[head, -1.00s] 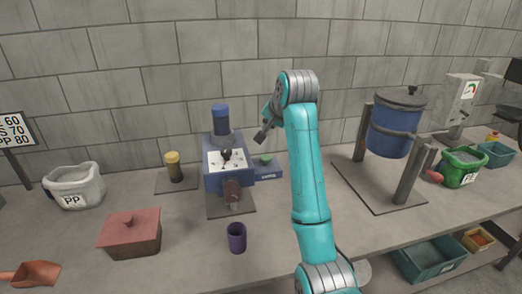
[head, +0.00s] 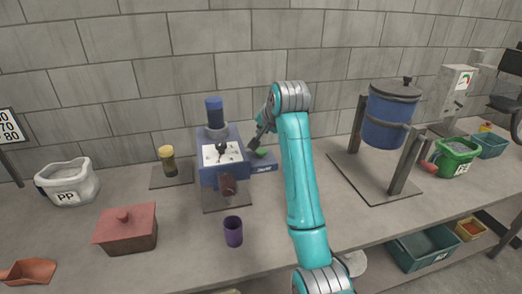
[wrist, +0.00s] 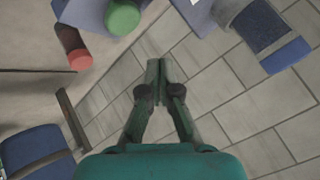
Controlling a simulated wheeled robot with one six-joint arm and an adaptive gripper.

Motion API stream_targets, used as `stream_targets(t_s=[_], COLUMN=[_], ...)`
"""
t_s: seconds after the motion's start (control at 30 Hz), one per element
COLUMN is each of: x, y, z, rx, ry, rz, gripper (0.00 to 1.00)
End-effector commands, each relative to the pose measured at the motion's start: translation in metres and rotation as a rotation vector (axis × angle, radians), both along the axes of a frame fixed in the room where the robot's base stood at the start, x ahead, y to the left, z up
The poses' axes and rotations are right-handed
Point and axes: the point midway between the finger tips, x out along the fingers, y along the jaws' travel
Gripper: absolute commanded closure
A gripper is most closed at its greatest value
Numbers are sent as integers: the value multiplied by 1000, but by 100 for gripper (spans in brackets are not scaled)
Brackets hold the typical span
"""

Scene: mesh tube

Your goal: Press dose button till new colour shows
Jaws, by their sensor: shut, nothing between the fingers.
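The blue dosing machine (head: 208,176) stands on a dark plate against the wall, with a white panel on its front and a dark red spout below. The green dose button (head: 261,152) sits on a low blue box at its right; a green round cap, apparently this button, shows at the top of the wrist view (wrist: 122,17). My gripper (head: 252,147) is shut and empty beside the button, its fingertips pointing down. In the wrist view its fingertips (wrist: 159,64) meet, apart from the green cap. Contact cannot be told. A purple cup (head: 233,232) stands in front of the spout.
A yellow-capped jar (head: 168,160) and a white PP tub (head: 66,184) stand left. A red lidded box (head: 126,232) is at front left. A blue drum (head: 388,120) on a stand is at the right. The bench between machine and drum is mostly behind my arm.

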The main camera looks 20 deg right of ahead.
Motion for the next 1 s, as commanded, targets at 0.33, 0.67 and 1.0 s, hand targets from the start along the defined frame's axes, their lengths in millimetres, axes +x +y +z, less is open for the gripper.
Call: stream_targets(t_s=[0.33, 0.67, 1.0], x=[0, 0, 0], y=[0, 0, 0], z=[-34, -38, -38], rx=[0, 0, 0], ry=[1, 0, 0], rz=[0, 0, 0], gripper=[100, 100, 100])
